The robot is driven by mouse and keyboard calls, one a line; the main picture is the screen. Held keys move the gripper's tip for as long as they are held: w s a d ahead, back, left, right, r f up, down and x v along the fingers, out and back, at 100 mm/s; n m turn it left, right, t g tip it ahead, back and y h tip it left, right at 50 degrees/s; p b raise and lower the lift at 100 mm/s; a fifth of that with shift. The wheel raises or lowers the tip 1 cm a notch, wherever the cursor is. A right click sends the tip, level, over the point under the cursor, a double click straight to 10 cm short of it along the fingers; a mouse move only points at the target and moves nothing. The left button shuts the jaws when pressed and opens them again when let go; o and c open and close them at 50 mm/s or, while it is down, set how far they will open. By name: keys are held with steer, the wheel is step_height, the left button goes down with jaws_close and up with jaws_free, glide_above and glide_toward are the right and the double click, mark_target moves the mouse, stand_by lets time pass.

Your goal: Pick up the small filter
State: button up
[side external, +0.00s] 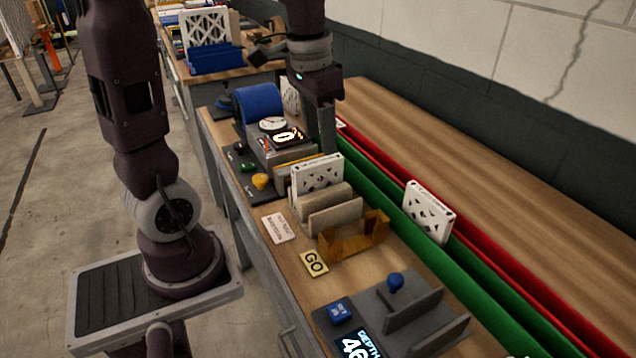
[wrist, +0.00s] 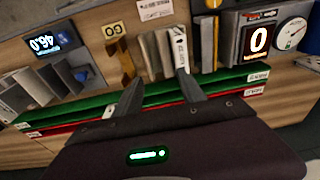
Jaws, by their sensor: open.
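A white filter with a cut-out lattice face (side external: 318,175) stands upright in a beige slotted holder (side external: 336,215) on the bench. In the wrist view it is a thin labelled edge (wrist: 181,52), close to the right fingertip. A second white filter (side external: 429,211) stands at the green rail farther right. A third (side external: 290,95) is partly hidden behind my gripper. I cannot tell which one is the small filter. My gripper (side external: 326,140) is above the bench behind the first filter. In the wrist view its two fingers (wrist: 159,80) are apart with nothing clearly held between them.
A green rail (side external: 480,275) and a red rail (side external: 500,270) run along the bench. An amber bracket (side external: 355,238), a GO card (side external: 313,262), a gauge unit (side external: 272,124) and a grey depth gauge (side external: 400,310) stand nearby. Bare wood (side external: 430,130) lies beyond the red rail.

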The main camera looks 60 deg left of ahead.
mark_target(320, 161)
steer(key=shift+g, duration=0.7)
steer(key=a+f, duration=0.1)
steer(key=a, duration=0.1)
steer(key=w+a+f, duration=0.1)
steer(key=a+f, duration=0.1)
steer(key=w+a+f, duration=0.1)
steer(key=a+f, duration=0.1)
steer(key=shift+w+f, duration=0.1)
steer(key=shift+f, duration=0.1)
steer(key=f, duration=0.6)
steer(key=shift+w+d+f, duration=0.25)
steer(key=shift+d+f, duration=0.05)
steer(key=shift+d, duration=0.1)
jaws_close()
